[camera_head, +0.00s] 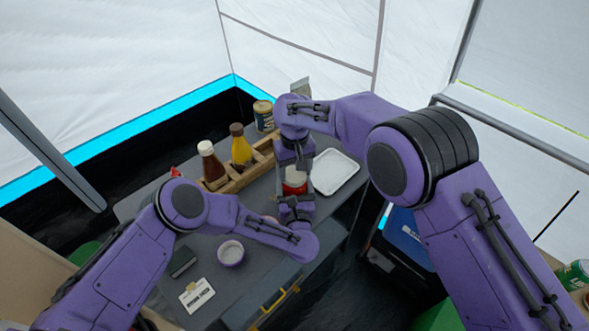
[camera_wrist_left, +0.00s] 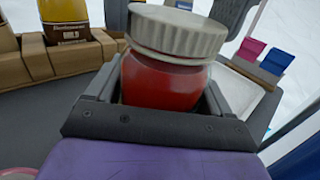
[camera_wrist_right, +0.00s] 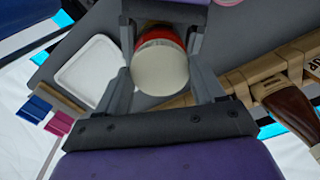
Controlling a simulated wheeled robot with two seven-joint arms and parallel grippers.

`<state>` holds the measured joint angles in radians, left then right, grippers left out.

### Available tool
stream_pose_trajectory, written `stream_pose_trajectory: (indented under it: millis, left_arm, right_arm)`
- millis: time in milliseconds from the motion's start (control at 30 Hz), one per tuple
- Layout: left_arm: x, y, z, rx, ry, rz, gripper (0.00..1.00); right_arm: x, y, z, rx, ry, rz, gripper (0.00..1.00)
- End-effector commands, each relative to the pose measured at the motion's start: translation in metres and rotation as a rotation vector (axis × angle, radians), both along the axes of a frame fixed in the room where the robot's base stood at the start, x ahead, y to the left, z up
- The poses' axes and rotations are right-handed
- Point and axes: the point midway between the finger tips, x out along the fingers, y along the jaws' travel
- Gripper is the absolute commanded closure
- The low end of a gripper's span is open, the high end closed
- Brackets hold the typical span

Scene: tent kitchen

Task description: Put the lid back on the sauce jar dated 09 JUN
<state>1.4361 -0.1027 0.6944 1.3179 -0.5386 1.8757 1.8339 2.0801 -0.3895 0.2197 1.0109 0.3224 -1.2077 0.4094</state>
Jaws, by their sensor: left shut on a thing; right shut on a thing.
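The sauce jar (camera_head: 295,187) is red with a pale ribbed lid (camera_wrist_left: 178,32) on its mouth. The jar glass (camera_wrist_left: 160,82) fills the space between my left gripper's fingers in the left wrist view. My left gripper (camera_head: 297,200) is shut on the jar from the front, above the table. My right gripper (camera_head: 294,165) comes down from above and is shut on the lid, whose round top (camera_wrist_right: 161,68) lies between its fingers in the right wrist view. The lid looks level on the jar; I cannot tell how tightly it sits. No date label is visible.
A wooden rack (camera_head: 226,185) with a brown bottle (camera_head: 210,162) and a yellow bottle (camera_head: 240,150) stands behind left. A white tray (camera_head: 334,172) lies to the right. A small bowl (camera_head: 231,253), a dark box (camera_head: 182,262) and a card (camera_head: 196,295) lie in front.

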Motion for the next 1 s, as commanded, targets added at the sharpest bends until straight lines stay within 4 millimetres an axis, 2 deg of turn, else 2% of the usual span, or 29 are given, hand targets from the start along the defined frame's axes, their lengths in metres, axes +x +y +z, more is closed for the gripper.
stream_pose_trajectory:
  millis: [100, 133, 200, 533, 833, 1000]
  left_arm:
    - [-0.001, -0.003, 0.001, -0.001, 0.000, -0.007, 1.00]
    - [-0.001, -0.003, 0.001, -0.001, 0.000, -0.008, 1.00]
    - [-0.001, -0.003, 0.001, -0.001, 0.000, -0.007, 1.00]
    - [0.000, -0.002, 0.001, -0.001, -0.001, -0.003, 1.00]
    - [0.000, -0.001, 0.001, -0.001, -0.002, -0.002, 1.00]
    - [0.000, -0.001, 0.001, -0.001, -0.002, -0.002, 1.00]
  right_arm:
    - [0.002, 0.001, 0.002, 0.003, -0.006, 0.000, 0.68]
    - [0.002, 0.001, 0.002, 0.004, -0.007, 0.000, 0.28]
    - [0.002, 0.000, 0.002, 0.003, -0.006, 0.001, 0.06]
    - [0.001, 0.000, 0.003, 0.001, -0.004, 0.003, 0.06]
    - [0.001, 0.000, 0.040, 0.001, -0.004, 0.004, 0.06]
    - [0.000, 0.000, 0.046, 0.000, -0.001, 0.004, 0.06]
